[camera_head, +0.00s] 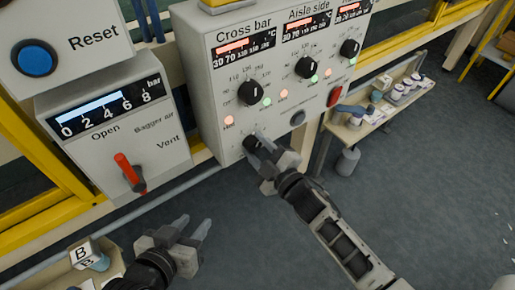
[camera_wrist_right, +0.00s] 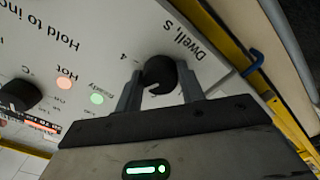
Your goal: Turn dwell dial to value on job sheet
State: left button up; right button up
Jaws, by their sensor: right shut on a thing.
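The dwell dial (camera_head: 250,143) is a black knob low on the left of the grey control panel (camera_head: 208,75). In the right wrist view the dial (camera_wrist_right: 160,72) has a pale pointer line, and the print "Dwell, S" and a "4" stand beside it; the other scale marks are hidden. My right gripper (camera_head: 262,150) is shut on the dial, with one finger (camera_wrist_right: 130,92) on each side of it. My left gripper (camera_head: 192,228) is open and empty, low in front of the panels and apart from them. I cannot make out a job sheet.
Above the dwell dial are the Cross bar dial (camera_head: 249,92), the Aisle side dial (camera_head: 306,67) and another dial (camera_head: 349,48). A red rocker (camera_head: 334,96) sits at the panel's right. A red-handled valve (camera_head: 129,169) is on the left. A side table (camera_head: 352,131) holds jars.

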jog(key=n+b, duration=0.1)
jog(key=n, duration=0.2)
jog(key=shift+f+n, duration=0.1)
jog(key=shift+n, duration=0.3)
jog(key=shift+n+b, duration=0.3)
jog(key=shift+n, duration=1.7)
jog(key=shift+n+b, duration=0.4)
jog(key=shift+n, duration=0.3)
pick_arm(q)
jog(key=shift+d+f, duration=0.1)
jog(key=shift+f, duration=0.35)
pick_arm(e)
jog(key=shift+n, duration=0.3)
pick_arm(q)
jog(key=shift+s, duration=0.1)
jog(key=shift+f, duration=0.1)
pick_arm(e)
jog(key=o, duration=1)
jog(key=shift+c, duration=0.2)
